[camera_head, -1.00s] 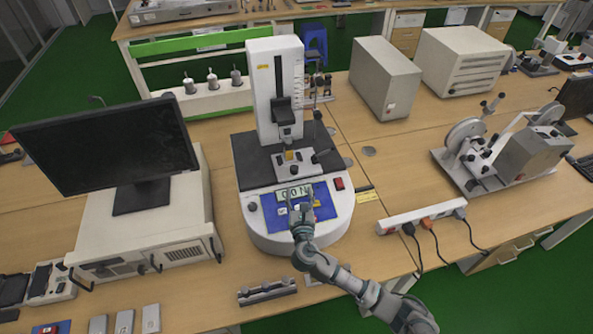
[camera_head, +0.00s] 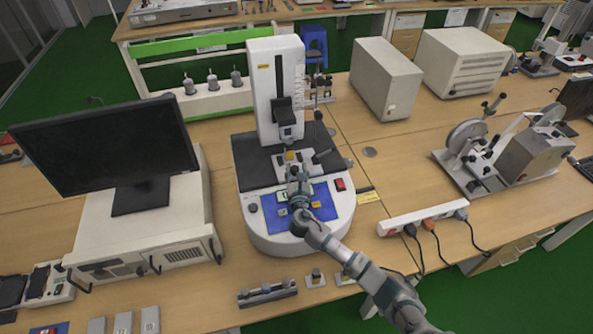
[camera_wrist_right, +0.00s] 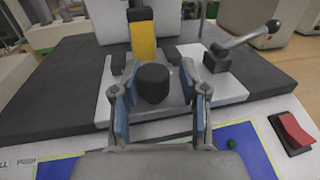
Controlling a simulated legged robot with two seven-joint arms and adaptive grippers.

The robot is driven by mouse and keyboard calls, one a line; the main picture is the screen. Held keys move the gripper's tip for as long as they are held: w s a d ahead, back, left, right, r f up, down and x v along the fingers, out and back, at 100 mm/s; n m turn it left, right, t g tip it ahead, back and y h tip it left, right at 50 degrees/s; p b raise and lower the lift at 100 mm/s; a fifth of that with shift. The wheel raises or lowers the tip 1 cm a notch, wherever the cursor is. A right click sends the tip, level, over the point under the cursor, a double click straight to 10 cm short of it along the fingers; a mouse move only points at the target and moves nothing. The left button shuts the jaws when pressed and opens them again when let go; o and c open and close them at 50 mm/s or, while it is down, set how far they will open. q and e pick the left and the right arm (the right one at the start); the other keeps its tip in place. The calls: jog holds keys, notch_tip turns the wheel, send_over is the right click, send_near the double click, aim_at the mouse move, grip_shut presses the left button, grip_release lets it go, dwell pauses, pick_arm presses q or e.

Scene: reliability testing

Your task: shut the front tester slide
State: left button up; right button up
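The tester (camera_head: 275,98) stands upright on the bench, with a white column, a dark base plate and a blue front panel (camera_head: 268,214). Its front slide is a pale block (camera_head: 291,157) low on the dark plate, with a black round knob that shows in the right wrist view (camera_wrist_right: 153,83) and a lever (camera_wrist_right: 244,40) to its right. My right gripper (camera_head: 298,174) reaches over the panel to the slide. In the right wrist view its blue-padded fingers (camera_wrist_right: 160,98) are apart on either side of the knob, with gaps visible. My left gripper is not in view.
A monitor (camera_head: 106,150) on a pale case stands to the left. A power strip (camera_head: 422,215) with plugs lies to the right. A red switch (camera_head: 340,184) sits on the tester's front right. A dark-and-grey fixture (camera_head: 267,292) lies near the bench's front edge.

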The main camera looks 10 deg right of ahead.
aim_at(291, 162)
jog(key=shift+a, duration=0.3)
grip_shut()
jog(key=shift+a, duration=0.15)
jog(key=w+b, duration=0.1)
jog(key=w, duration=0.3)
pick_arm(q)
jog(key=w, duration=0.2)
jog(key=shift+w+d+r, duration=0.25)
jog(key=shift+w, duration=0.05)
pick_arm(e)
jog(key=shift+s+r, duration=0.1)
jog(key=shift+r, duration=0.1)
jog(key=shift+o, duration=1.9)
grip_release()
jog(key=shift+o, duration=0.5)
jog(key=shift+f, duration=0.15)
jog(key=s, duration=0.4)
jog(key=s+a, duration=0.1)
jog(key=s, duration=0.2)
jog(key=s+a, duration=0.1)
jog(key=s, duration=0.3)
jog(key=shift+s, duration=0.3)
